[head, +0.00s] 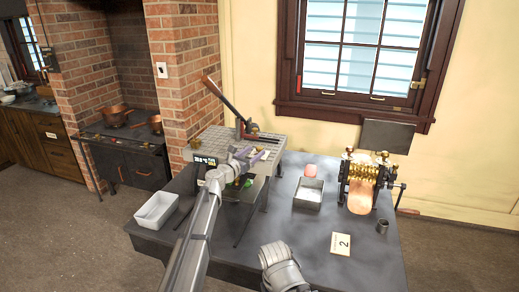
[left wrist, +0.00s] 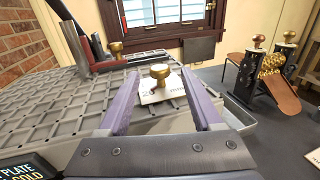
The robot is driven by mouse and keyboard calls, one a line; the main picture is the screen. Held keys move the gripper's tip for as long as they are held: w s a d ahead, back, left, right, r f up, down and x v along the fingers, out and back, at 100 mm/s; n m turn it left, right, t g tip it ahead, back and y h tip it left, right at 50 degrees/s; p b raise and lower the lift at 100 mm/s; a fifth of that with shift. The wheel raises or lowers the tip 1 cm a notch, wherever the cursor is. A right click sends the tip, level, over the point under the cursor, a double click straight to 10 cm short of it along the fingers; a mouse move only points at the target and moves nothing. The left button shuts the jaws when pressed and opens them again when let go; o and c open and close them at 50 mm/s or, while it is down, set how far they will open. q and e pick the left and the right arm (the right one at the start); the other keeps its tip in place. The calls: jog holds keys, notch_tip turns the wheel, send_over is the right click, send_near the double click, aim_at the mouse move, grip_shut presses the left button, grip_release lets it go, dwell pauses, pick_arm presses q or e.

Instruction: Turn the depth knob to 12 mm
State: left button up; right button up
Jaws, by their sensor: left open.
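The depth knob (left wrist: 160,72) is a small brass knob on a pale dial plate (left wrist: 163,92). Part of a "20" and "mm" can be read on the plate; I cannot tell the knob's setting. My left gripper (left wrist: 162,84) is open, with one purple finger on each side of the knob in the left wrist view. I cannot tell whether either finger touches it. In the head view my left gripper (head: 252,157) is at the right front of the grey gridded plate (head: 215,138), and the knob is hard to make out there. My right gripper is not in view.
A lever with a wooden handle (head: 212,86) rises behind the plate. A black sign reading "COLD" (head: 205,161) is at its front.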

aim_at(257, 149)
pick_arm(q)
jog(key=x, duration=0.4)
jog(key=shift+w+d, duration=0.15)
jog(key=shift+w, duration=0.2)
grip_shut()
